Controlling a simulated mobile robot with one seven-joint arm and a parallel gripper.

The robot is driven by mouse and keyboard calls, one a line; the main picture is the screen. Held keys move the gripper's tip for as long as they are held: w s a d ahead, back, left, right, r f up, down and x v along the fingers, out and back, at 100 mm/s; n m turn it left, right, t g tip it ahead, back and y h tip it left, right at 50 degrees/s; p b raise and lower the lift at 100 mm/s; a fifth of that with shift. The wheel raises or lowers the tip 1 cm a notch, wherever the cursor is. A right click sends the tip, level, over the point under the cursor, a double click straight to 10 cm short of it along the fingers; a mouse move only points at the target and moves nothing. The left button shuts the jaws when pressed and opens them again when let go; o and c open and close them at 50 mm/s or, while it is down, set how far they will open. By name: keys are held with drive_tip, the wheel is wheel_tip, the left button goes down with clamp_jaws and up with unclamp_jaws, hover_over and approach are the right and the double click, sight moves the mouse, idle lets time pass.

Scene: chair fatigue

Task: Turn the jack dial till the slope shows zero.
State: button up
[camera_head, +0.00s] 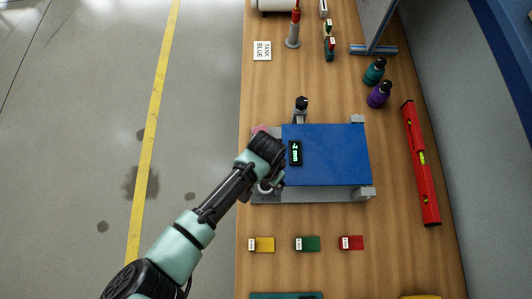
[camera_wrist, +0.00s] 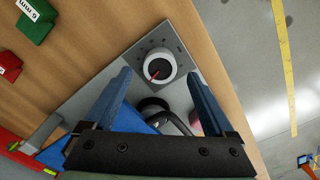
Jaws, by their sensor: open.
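The jack dial (camera_wrist: 158,68) is a round knob with a pale rim, dark face and red pointer, on a grey plate with marks around it. In the wrist view the pointer aims toward the lower left. My gripper (camera_wrist: 157,78) is open, its two blue fingers on either side of the dial in the picture; I cannot tell whether they touch it. In the head view my arm partly covers the dial at the left front corner of the blue platform (camera_head: 335,150). The slope display (camera_head: 296,153) on the platform has small green digits, perhaps -2, not clearly legible.
Yellow (camera_head: 262,244), green (camera_head: 307,244) and red (camera_head: 351,243) labelled blocks lie in front of the platform on the wooden bench (camera_head: 390,262). A red spirit level (camera_head: 421,165) lies to the right. Teal (camera_head: 374,71) and purple (camera_head: 379,94) bottles stand behind.

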sight(266, 185)
drive_tip(key=shift+f, duration=1.5)
drive_tip(key=shift+c, duration=0.3)
drive_tip(key=c, duration=1.3)
drive_tip(key=m+b, duration=0.2)
drive_tip(key=m, duration=0.1)
drive_tip(key=shift+f+m+b, duration=0.15)
drive_tip(key=shift+m+b, duration=0.15)
drive_tip(key=shift+m, duration=0.1)
drive_tip(key=m+b, duration=0.1)
drive_tip(key=m, duration=0.3)
drive_tip(key=shift+m+b, duration=0.35)
drive_tip(key=shift+m, duration=0.05)
